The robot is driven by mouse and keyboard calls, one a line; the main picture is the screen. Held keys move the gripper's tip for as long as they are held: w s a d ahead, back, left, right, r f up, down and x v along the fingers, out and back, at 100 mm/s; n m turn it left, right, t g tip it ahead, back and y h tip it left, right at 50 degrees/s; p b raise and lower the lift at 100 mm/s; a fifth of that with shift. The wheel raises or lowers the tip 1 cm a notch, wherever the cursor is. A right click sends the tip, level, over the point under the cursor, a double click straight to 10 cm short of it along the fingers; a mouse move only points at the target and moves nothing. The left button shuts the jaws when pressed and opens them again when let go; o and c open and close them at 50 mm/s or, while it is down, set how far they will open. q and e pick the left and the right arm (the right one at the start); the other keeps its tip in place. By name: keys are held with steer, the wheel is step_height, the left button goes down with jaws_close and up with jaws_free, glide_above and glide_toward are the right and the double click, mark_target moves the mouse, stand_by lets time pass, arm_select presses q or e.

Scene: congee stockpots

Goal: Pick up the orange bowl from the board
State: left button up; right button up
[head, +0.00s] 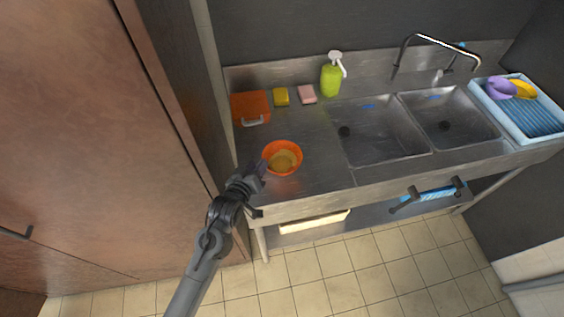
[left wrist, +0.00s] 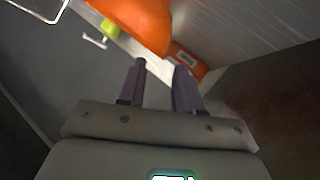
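An orange bowl (head: 284,149) with yellowish contents sits upright on the bare left part of the steel counter, the drainboard (head: 320,172). In the left wrist view the bowl (left wrist: 140,22) is large, cut by the top edge, just beyond the fingertips. My left gripper (head: 262,169) is at the bowl's near left side. In the wrist view its two fingers (left wrist: 160,72) are apart with nothing between them. I cannot tell whether a finger touches the bowl. My right gripper is in neither view.
An orange board with a handle (head: 251,106), a yellow sponge (head: 281,96), a pink block (head: 306,94) and a green soap bottle (head: 331,78) stand along the back. Twin sinks (head: 376,131) and a blue rack (head: 541,119) lie right. A brown cabinet (head: 90,140) is close left.

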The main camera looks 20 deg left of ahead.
arm_select(q)
steer(key=x, duration=0.3)
steer(key=shift+w+a, duration=0.3)
steer(key=shift+a, duration=0.05)
steer(key=shift+w+f, duration=0.15)
steer(key=shift+w, duration=0.4)
jaws_close()
